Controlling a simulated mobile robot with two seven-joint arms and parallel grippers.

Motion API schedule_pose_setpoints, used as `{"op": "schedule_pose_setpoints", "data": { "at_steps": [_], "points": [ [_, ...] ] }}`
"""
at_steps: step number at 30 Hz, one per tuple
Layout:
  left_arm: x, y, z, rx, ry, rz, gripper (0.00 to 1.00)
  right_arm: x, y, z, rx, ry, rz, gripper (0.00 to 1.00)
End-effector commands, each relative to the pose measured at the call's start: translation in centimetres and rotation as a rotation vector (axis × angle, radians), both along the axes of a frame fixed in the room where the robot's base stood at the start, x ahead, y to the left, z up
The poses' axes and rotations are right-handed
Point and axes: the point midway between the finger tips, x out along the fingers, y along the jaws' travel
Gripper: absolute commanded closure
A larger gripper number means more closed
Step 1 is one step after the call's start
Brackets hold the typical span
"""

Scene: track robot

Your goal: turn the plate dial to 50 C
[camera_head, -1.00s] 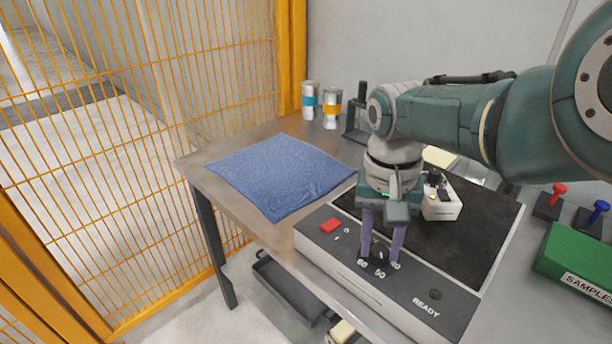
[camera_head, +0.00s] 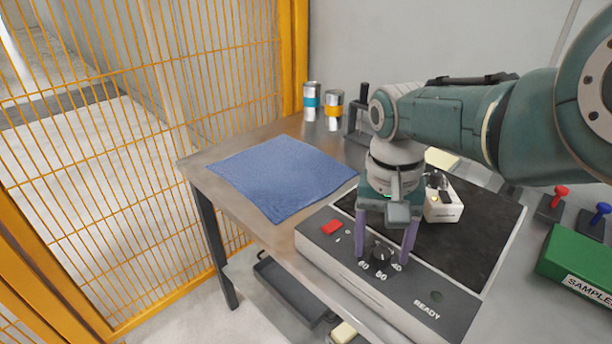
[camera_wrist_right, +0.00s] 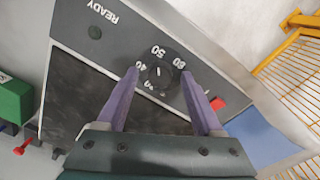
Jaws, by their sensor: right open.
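The hot plate (camera_head: 340,262) has a dark control strip with a black dial (camera_head: 381,254) and printed numbers, among them 60, 50 and 40. The dial also shows in the right wrist view (camera_wrist_right: 160,76), with a short light mark that seems to point toward the 50, though it is small. My right gripper (camera_head: 384,257) is open above the strip. Its purple fingers stand one on each side of the dial, with a visible gap to it on both sides. My left gripper is not in view.
A red button (camera_head: 332,227) sits left of the dial, a READY lamp (camera_head: 435,295) right of it. A white device (camera_head: 442,205) stands on the plate's dark top. A blue cloth (camera_head: 280,175) lies left. A green SAMPLES box (camera_head: 575,258) is at right.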

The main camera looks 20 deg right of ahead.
Motion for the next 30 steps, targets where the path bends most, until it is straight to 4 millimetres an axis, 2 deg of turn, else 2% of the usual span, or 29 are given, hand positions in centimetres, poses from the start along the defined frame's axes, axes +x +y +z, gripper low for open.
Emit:
{"op": "schedule_pose_setpoints", "data": {
  "at_steps": [9,15,20,30],
  "points": [
    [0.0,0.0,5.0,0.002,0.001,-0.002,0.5,0.2,0.2,6.0,0.0,-0.002,0.0,0.32],
    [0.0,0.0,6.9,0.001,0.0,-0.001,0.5,0.3,0.4,9.0,0.0,-0.001,0.0,0.32],
    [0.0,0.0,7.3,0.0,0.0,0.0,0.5,0.3,0.4,9.8,0.001,0.001,0.0,0.32],
    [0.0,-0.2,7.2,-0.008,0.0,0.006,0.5,0.3,0.4,9.8,0.0,0.0,0.0,0.32]
  ]
}}
